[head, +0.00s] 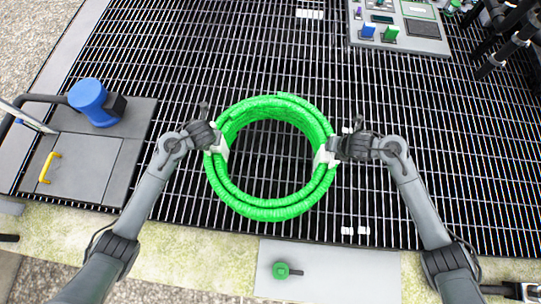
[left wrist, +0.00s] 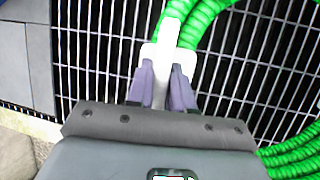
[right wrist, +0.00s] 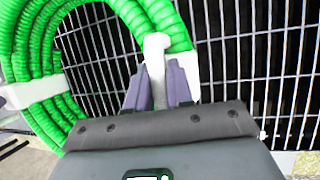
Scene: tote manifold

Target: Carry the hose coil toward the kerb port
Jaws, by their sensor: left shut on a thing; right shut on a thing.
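The bright green hose coil (head: 272,210) is a ring of several ribbed turns, seen over the metal grating in the head view. White straps bind it on its left and right sides. My left gripper (head: 214,140) is shut on the coil's left white strap (left wrist: 168,40), between the two purple-grey fingers in the left wrist view. My right gripper (head: 332,150) is shut on the right white strap (right wrist: 156,50). Whether the coil touches the grating cannot be told. The kerb port may be the green-knobbed fitting (head: 281,270) on the pale plate at the front; I cannot be sure.
A grey panel (head: 88,155) with a blue cylinder (head: 90,97) and yellow handle (head: 49,167) lies at left. A control box (head: 400,28) stands at the back right, with dark pipes (head: 505,50) beside it. Grating (head: 430,110) on the right is mostly clear.

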